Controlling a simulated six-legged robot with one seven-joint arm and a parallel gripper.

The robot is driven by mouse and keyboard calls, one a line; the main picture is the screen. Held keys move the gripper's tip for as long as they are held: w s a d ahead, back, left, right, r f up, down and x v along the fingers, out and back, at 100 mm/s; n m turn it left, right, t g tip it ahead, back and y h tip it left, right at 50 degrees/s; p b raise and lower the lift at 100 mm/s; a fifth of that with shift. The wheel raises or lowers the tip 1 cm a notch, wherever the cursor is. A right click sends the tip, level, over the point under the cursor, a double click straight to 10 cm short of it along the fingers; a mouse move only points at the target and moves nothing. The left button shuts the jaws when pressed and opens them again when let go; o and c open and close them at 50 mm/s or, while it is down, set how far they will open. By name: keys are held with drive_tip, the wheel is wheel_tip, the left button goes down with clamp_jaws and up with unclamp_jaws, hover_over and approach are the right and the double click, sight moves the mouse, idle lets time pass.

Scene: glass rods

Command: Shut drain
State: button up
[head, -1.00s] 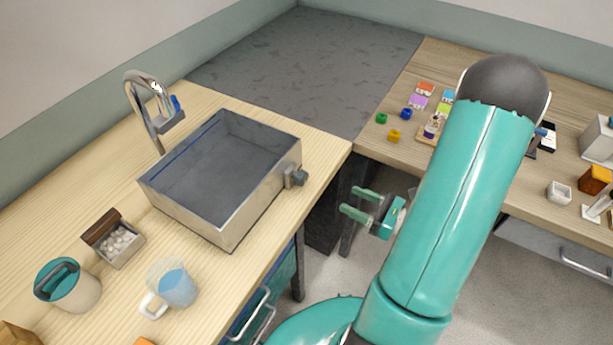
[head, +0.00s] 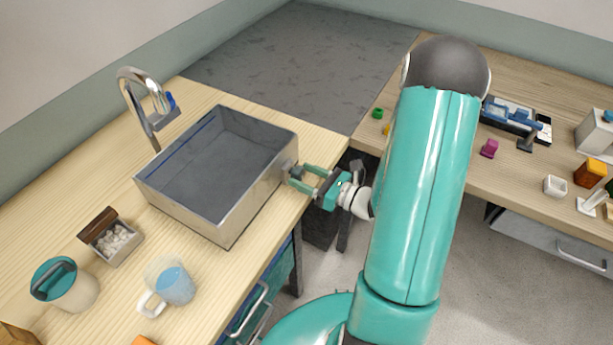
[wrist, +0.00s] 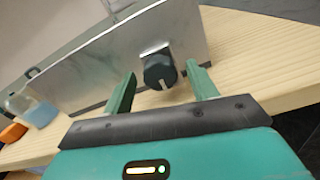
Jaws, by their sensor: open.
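The metal sink basin (head: 182,211) stands on the left wooden counter. A dark round drain knob (head: 296,173) sticks out of its right side wall. In the wrist view the knob (wrist: 160,72) shows a pale line pointing down, on a square metal mount. My gripper (head: 304,178) is at that side wall with its two green fingers open. In the wrist view the fingers (wrist: 163,84) lie on either side of the knob, apart from it, with the knob a little beyond or level with their tips. The inside of the drain cannot be made out.
A chrome faucet (head: 143,95) stands behind the basin. The right table (head: 520,185) holds several small items.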

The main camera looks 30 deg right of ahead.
drive_tip(key=c, duration=1)
drive_tip(key=shift+m, duration=0.3)
drive_tip(key=m, duration=0.3)
drive_tip(key=shift+m, duration=0.3)
drive_tip(key=m, duration=0.4)
drive_tip(key=shift+m, duration=0.3)
drive_tip(key=m, duration=0.4)
drive_tip(key=shift+m, duration=2.6)
